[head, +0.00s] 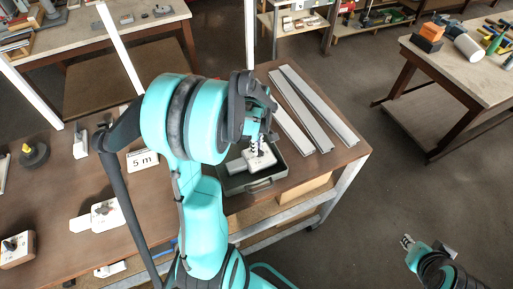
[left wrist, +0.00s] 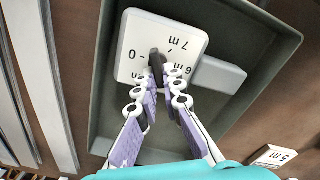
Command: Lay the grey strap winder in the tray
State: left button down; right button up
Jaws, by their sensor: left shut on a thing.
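The pale grey strap winder (head: 262,160) is a flat plate with a dark knob and a block at one side. It lies within the outline of the dark grey-green tray (head: 263,186). In the left wrist view the winder (left wrist: 137,40) shows metre marks on its face, with the tray floor (left wrist: 215,115) around it. My left gripper (head: 262,143) is shut on the winder's dark knob, and its fingers (left wrist: 163,78) straddle it from above. I cannot tell whether the winder touches the tray floor. My right gripper (head: 408,242) hangs over bare floor, its jaws too small to judge.
Several long pale shutter profiles (head: 312,110) lie on the bench just behind the tray. Other similar winders (head: 103,213) lie on the left of the bench. Another table (head: 425,55) stands at the right.

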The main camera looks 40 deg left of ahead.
pick_arm(q)
jog(key=shift+f, duration=0.25)
jog(key=shift+s, duration=0.1)
jog(key=shift+f, duration=0.15)
jog(key=c, duration=1.7)
grip_release()
